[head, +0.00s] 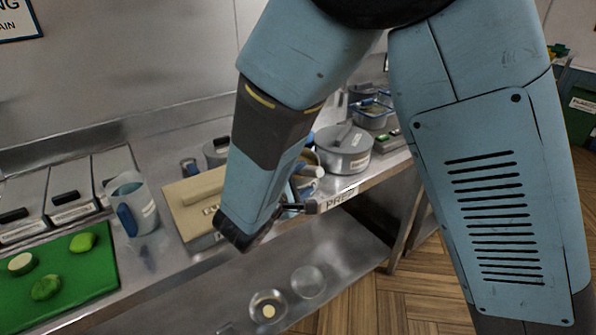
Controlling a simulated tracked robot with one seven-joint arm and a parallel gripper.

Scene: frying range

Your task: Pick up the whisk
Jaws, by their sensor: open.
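I cannot make out a whisk in the head view; it may be hidden behind my arm. My gripper (304,207) is small and partly covered by my own forearm, above the front edge of the steel counter. It is open, and I see nothing held in it. A pale cylindrical thing (314,171) shows just behind it; I cannot tell what it is.
A tan board (180,212) and a grey jug with a blue handle (147,215) stand left of my arm. A green cutting board (75,285) holds several green pieces. A lidded pot (350,160) stands behind right. A lower shelf (345,258) holds round dishes.

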